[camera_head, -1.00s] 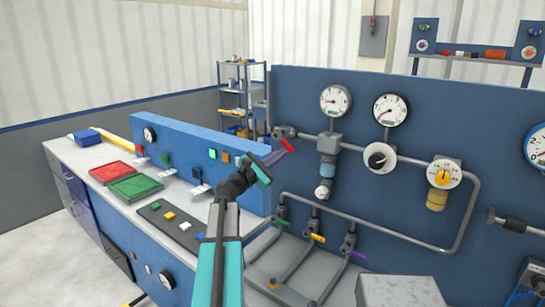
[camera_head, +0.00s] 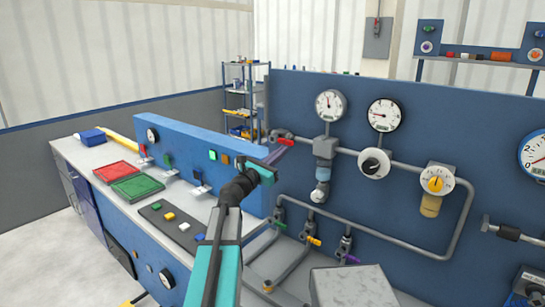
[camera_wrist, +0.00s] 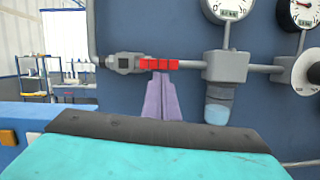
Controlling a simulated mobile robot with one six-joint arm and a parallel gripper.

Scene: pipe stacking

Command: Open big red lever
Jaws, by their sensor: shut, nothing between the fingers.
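The big red lever (camera_head: 286,143) sits on the grey pipe at the upper left of the blue panel. In the wrist view the lever (camera_wrist: 158,65) lies level, in line with the pipe. My gripper (camera_head: 283,145) is shut, its purple fingers together and empty. In the wrist view my gripper's fingertips (camera_wrist: 160,76) are just below the lever, near its middle. I cannot tell whether they touch it. The grey valve body (camera_wrist: 124,63) is to the left of the lever.
Round gauges (camera_head: 330,105) and a black-and-white knob (camera_head: 373,163) are to the right on the panel. Smaller valves with green, orange and purple handles (camera_head: 314,241) are below. A bench with red and green trays (camera_head: 137,186) stands at left.

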